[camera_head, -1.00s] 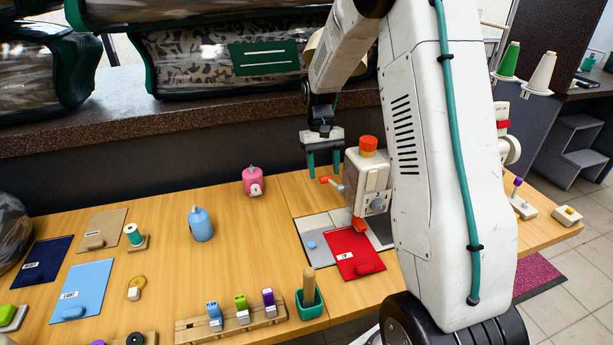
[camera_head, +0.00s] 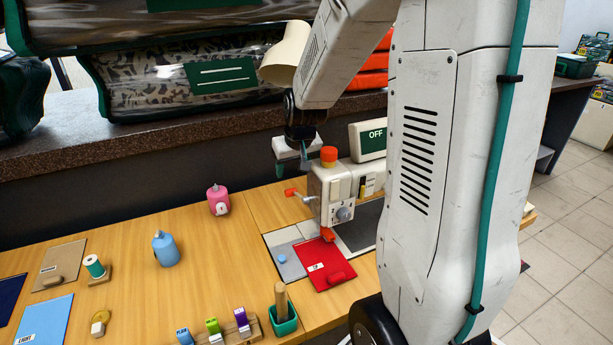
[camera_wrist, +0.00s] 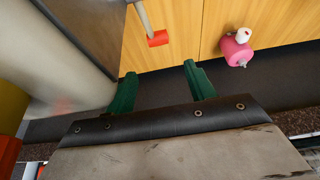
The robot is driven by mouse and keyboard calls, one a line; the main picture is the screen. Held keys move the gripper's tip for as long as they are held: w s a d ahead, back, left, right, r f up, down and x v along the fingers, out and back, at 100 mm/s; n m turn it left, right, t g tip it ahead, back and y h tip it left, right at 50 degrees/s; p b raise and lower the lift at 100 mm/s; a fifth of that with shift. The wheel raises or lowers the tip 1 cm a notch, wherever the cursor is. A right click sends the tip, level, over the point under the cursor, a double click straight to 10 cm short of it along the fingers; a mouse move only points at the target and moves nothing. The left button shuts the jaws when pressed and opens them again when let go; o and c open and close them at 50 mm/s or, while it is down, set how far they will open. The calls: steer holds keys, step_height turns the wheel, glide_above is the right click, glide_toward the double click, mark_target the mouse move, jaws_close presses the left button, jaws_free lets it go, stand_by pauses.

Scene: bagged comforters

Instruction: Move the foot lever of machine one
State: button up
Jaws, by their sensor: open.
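The white sewing machine (camera_head: 336,190) with an orange top knob stands on the wooden table. A green sign reading OFF (camera_head: 374,138) shows behind its head. A lever with an orange-red tip (camera_head: 291,192) sticks out from the left side of the head. The tip also shows in the wrist view (camera_wrist: 158,39), beyond the gap between my fingers. My gripper (camera_head: 296,160) is open and empty, above and behind the lever, close to the machine head. In the wrist view, its green fingers (camera_wrist: 160,84) are apart and do not visibly touch the lever.
A red fabric piece (camera_head: 325,264) lies under the machine's front. Pink (camera_head: 218,200) and blue (camera_head: 166,250) bottles stand to the left. A green cup with a wooden stick (camera_head: 284,318) is at the front. Bagged comforters (camera_head: 180,75) sit on the shelf behind.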

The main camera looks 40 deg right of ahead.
steer(key=v, duration=0.8)
steer(key=s+a+r+n+g, duration=0.1)
steer(key=s+a+r, duration=0.1)
steer(key=s+a, duration=0.4)
steer(key=s+a+r+n+g+y, duration=0.1)
steer(key=s+a+r, duration=0.1)
steer(key=s+a, duration=0.5)
steer(key=shift+s+a+r, duration=0.3)
steer(key=shift+s+a, duration=0.05)
steer(key=shift+s, duration=1.3)
steer(key=shift+s, duration=0.1)
steer(key=s+a+n+g, duration=0.1)
steer(key=s+a, duration=0.1)
steer(key=s, duration=0.5)
steer(key=shift+s+a, duration=0.2)
steer(key=shift+s, duration=0.2)
steer(key=shift+d+f, duration=0.1)
steer(key=shift+f, duration=0.05)
